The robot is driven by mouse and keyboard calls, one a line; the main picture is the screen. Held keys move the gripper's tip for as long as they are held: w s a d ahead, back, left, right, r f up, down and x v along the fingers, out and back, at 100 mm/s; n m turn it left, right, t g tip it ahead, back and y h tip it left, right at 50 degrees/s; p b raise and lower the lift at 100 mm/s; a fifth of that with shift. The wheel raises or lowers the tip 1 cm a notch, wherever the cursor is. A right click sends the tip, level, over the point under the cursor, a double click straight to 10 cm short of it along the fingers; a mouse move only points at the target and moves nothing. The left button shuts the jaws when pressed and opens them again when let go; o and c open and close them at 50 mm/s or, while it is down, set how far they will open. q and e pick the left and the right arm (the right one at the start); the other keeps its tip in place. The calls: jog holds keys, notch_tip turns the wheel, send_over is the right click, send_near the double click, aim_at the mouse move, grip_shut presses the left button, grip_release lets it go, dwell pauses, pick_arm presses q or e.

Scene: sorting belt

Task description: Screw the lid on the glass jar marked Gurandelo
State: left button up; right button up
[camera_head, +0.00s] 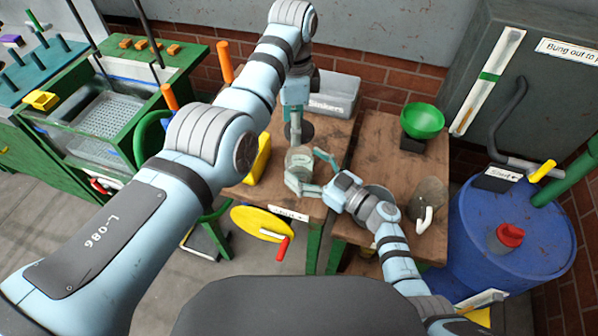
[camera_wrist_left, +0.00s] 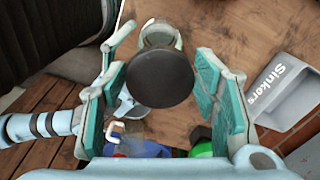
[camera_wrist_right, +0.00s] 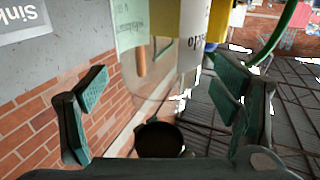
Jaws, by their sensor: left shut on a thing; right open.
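The dark round lid (camera_head: 301,132) is between the fingers of my left gripper (camera_head: 295,112), which is shut on it. The left wrist view shows its flat dark face (camera_wrist_left: 160,78), with the jar (camera_wrist_left: 158,36) beyond it. The clear glass jar (camera_head: 300,160) stands upright on the brown table, just nearer than the lid and apart from it. Its pale label shows in the right wrist view (camera_wrist_right: 193,35), with only the end of the name readable. My right gripper (camera_head: 308,172) is open, a finger on each side of the jar, with gaps visible (camera_wrist_right: 165,95).
A grey bin marked Sinkers (camera_head: 335,95) stands behind the lid. A green bowl (camera_head: 422,121) and a grey mug-like vessel (camera_head: 430,190) are to the right. A blue drum (camera_head: 515,230) stands at the far right. A yellow object (camera_head: 258,158) is left of the jar.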

jog(key=shift+x, duration=1.15)
jog(key=c, duration=1.8)
pick_arm(q)
jog(key=shift+f, duration=2.5)
jog(key=shift+f, duration=0.9)
